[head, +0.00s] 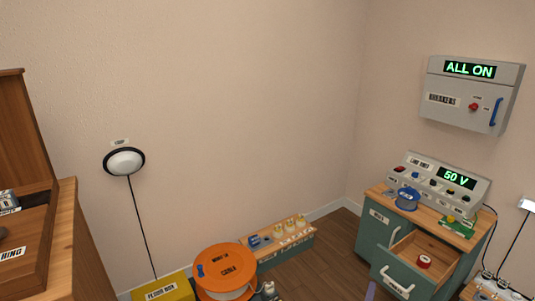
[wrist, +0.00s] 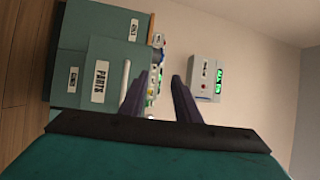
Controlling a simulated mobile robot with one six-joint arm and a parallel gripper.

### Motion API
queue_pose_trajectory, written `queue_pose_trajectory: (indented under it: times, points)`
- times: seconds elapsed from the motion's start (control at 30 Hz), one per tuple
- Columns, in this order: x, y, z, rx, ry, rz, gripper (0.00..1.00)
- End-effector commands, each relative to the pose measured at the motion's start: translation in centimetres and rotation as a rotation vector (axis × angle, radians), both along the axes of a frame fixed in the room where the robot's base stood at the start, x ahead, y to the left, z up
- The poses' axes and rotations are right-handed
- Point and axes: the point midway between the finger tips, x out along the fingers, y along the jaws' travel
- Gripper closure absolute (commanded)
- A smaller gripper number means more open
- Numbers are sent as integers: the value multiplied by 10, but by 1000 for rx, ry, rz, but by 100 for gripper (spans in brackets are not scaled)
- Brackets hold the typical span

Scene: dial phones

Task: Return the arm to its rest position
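My gripper (wrist: 159,84) shows in the wrist view as two dark purple fingers standing apart. I see nothing held between them. Beyond the fingers, some way off, are the teal cabinet (wrist: 85,30) and the grey wall box (wrist: 203,72), both turned sideways in this view. In the head view, only a small purple sliver at the bottom edge, left of the cabinet, may be part of my gripper. The rest of my arm is out of the head view.
The teal cabinet (head: 372,238) has an open drawer (head: 402,284) with a red roll (head: 424,262) inside. An orange cable reel (head: 225,262), a yellow box (head: 171,290) and a wooden cabinet (head: 88,245) stand left. Floor shows between reel and cabinet.

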Motion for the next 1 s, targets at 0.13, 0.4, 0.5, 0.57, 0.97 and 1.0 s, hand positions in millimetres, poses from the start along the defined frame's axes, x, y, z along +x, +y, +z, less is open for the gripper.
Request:
queue_pose_trajectory:
  times: [0.13, 0.4, 0.5, 0.57, 0.97, 1.0]
  points:
    - [6, 19, 19, 7, 43, 43, 71]
    - [17, 57, 21, -1, 207, 139, 71]
    - [18, 73, 17, -15, 291, 181, 71]
    - [18, 83, 13, -27, 349, 209, 71]
    - [-11, 149, -30, -157, 800, 436, 71]
    - [-17, 154, -34, -176, 844, 461, 71]
